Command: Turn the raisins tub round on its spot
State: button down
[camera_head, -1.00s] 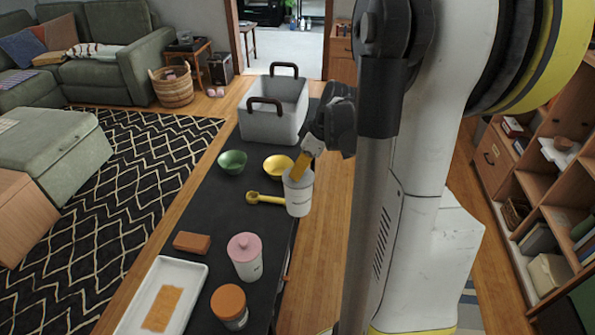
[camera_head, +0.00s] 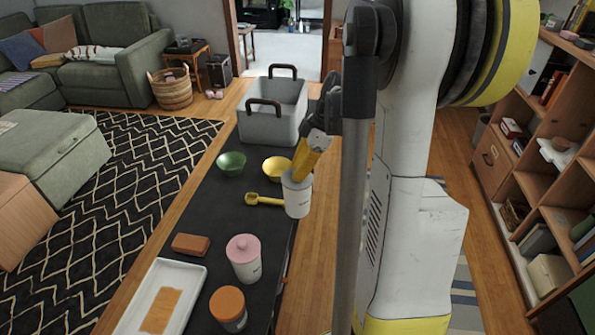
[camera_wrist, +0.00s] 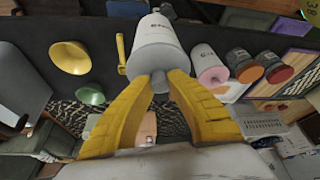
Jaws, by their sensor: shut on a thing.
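A white tub (camera_head: 297,198) stands upright near the right edge of the dark table. Its dark lettering is too small to read in the head view, so I cannot confirm that it is the raisins tub. My gripper (camera_head: 298,175) comes down on it from above, its yellow fingers at the lid. In the wrist view, the tub (camera_wrist: 157,45) is in front of the fingers, and my gripper (camera_wrist: 155,82) is shut on the small grey knob of its lid. Part of the lid is hidden by the fingers in the head view.
A yellow spoon-like scoop (camera_head: 265,199) lies just left of the tub. A yellow bowl (camera_head: 277,168) and green bowl (camera_head: 231,163) are behind. A pink-lidded tub (camera_head: 244,258) and orange-lidded jar (camera_head: 228,307) stand nearer. A grey basket (camera_head: 270,120) stands at the far end.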

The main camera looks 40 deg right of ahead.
jog(key=n, duration=0.2)
jog(key=n+g, duration=0.1)
jog(key=n, duration=0.1)
jog(key=shift+n+g+y, duration=0.3)
jog(key=shift+n+y, duration=0.1)
jog(key=shift+n, duration=0.4)
